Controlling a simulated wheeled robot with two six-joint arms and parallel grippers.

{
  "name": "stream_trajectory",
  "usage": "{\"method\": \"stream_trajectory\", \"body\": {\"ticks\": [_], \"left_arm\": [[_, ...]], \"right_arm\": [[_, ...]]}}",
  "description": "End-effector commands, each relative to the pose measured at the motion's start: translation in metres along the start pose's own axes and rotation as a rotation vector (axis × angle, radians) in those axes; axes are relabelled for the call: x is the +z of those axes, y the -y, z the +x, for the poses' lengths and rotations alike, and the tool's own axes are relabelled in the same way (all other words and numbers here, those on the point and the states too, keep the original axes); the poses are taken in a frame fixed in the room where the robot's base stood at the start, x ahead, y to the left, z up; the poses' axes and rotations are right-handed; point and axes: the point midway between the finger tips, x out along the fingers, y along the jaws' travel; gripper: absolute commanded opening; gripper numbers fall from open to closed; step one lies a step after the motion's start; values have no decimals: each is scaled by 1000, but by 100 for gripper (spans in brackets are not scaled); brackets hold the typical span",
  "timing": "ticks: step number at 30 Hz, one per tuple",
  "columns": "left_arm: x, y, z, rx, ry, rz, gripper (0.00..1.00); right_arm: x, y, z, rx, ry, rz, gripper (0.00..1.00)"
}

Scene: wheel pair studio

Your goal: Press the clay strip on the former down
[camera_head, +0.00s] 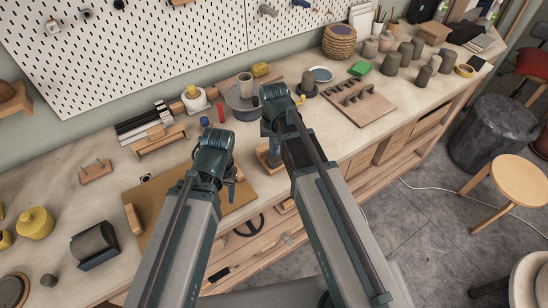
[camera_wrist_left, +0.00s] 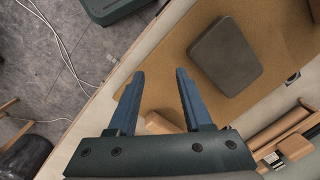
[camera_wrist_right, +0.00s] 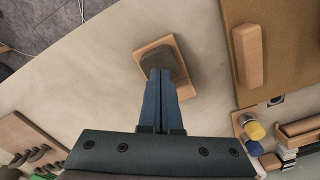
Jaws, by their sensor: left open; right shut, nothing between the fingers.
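In the right wrist view a small wooden block (camera_wrist_right: 185,90), which looks like the former, carries a dark grey rounded piece (camera_wrist_right: 152,57) that looks like the clay strip. The closed fingertips of my right gripper (camera_wrist_right: 160,74) overlap the grey piece in this view; I cannot tell whether they touch it. In the head view the block (camera_head: 263,158) is partly hidden by my right arm.
A wooden bar (camera_wrist_right: 248,55) lies on the mat's edge near the block. A dark cylinder in a cradle (camera_head: 95,242) stands at the left. A wooden board (camera_head: 362,105) with small dark pieces lies to the right. Bare bench (camera_wrist_right: 80,85) surrounds the block.

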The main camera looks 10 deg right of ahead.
Motion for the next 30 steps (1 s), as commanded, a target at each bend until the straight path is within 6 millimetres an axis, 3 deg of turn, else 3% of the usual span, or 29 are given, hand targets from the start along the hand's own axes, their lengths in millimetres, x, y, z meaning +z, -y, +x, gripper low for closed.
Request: {"method": "stream_trajectory", "body": {"ticks": [17,30], "left_arm": [[-1,-2,17,0,0,0,50],[-1,-2,16,0,0,0,50]], "right_arm": [[0,0,17,0,0,0,0],[0,0,17,0,0,0,0]]}}
